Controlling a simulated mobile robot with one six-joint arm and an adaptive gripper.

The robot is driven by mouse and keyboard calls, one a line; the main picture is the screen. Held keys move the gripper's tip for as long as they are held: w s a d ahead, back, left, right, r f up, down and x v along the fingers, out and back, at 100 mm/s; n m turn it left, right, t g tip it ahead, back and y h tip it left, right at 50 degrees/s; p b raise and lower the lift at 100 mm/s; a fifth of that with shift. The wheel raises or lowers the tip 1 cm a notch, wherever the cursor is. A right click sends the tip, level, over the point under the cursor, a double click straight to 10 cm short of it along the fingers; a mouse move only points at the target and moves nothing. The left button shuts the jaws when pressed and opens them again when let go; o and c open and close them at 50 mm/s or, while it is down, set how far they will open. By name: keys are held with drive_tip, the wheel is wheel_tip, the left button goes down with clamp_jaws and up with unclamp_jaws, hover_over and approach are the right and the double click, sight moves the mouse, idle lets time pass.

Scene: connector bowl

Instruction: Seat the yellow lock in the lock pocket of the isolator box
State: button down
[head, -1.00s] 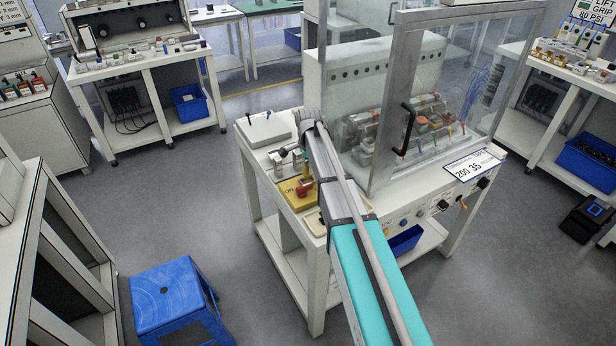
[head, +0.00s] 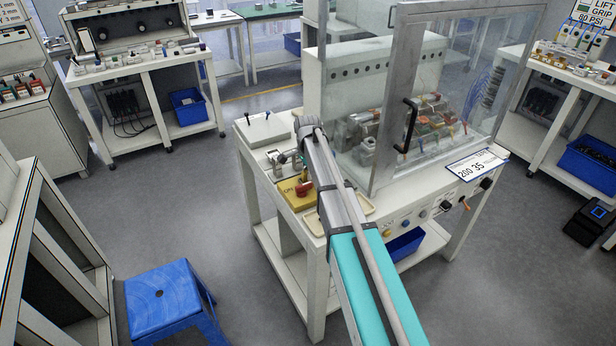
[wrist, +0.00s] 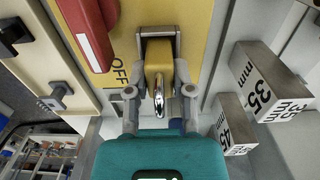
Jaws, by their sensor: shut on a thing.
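The yellow isolator box (head: 291,201) sits on the bench's left part, with a red handle (head: 304,187) on top. In the wrist view the box (wrist: 118,62) carries the red handle (wrist: 88,32), the word OFF and a grey metal pocket (wrist: 158,36). My gripper (wrist: 159,92) is shut on the yellow lock (wrist: 158,60), one finger on each side. The lock's far end lies at the pocket, between its side walls as seen from here; I cannot tell how deep. Its shiny shackle points toward me. In the head view my arm hides the lock and gripper.
Metal blocks marked 35 mm (wrist: 262,80) and 45 mm (wrist: 232,124) stand close right of my gripper. A clear-walled enclosure (head: 440,75) with a black door handle (head: 406,125) stands right of my arm. A blue stool (head: 165,298) is on the floor.

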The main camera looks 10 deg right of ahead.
drive_tip(key=shift+f, duration=0.15)
drive_tip(key=shift+c, duration=2.4)
unclamp_jaws()
drive_tip(key=shift+r, duration=0.2)
wheel_tip(320, 180, up, 12)
drive_tip(key=p, duration=1.2)
drive_tip(key=s+n, duration=1.4)
drive_tip(key=s, duration=1.5)
drive_tip(key=shift+s, duration=0.1)
